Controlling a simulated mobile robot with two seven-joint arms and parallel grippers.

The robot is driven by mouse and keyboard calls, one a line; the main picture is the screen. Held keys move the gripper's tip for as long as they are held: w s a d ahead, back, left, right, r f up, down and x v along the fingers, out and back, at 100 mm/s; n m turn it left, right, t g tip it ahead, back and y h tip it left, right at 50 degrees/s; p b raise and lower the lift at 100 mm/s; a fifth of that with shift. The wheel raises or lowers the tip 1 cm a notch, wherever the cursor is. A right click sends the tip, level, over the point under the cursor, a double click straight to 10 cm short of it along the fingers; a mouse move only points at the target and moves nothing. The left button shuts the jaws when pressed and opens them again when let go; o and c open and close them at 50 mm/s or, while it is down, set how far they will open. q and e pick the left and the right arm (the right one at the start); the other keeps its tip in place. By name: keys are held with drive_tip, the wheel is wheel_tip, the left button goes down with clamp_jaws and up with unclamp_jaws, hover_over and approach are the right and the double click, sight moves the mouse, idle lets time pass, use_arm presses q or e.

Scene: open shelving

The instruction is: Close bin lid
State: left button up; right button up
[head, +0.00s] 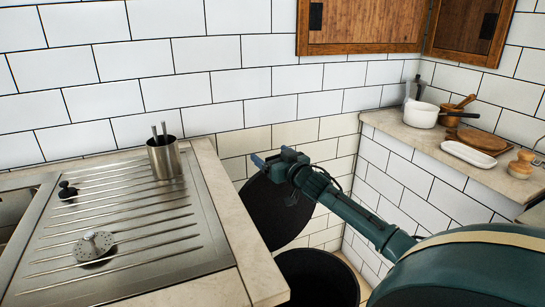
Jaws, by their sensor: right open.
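The bin (318,283) is a dark round container on the floor between the two counters, and only its upper part shows at the bottom of the head view. Its black round lid (278,215) stands up, tilted open, behind the bin opening against the tiled wall. My right gripper (264,164) is open and empty at the upper edge of the lid. It covers part of the lid, and I cannot tell whether it touches it. My left gripper is out of view.
At left, a steel draining board (125,225) holds a metal cup (164,158) and a small strainer (94,246). The right counter (425,140) carries a white pot (421,114), a white dish (468,153) and wooden kitchenware. The bin stands in the narrow gap between the counters.

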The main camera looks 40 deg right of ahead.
drive_tip(key=shift+w, duration=0.1)
drive_tip(key=shift+c, duration=0.2)
drive_tip(key=c, duration=1.3)
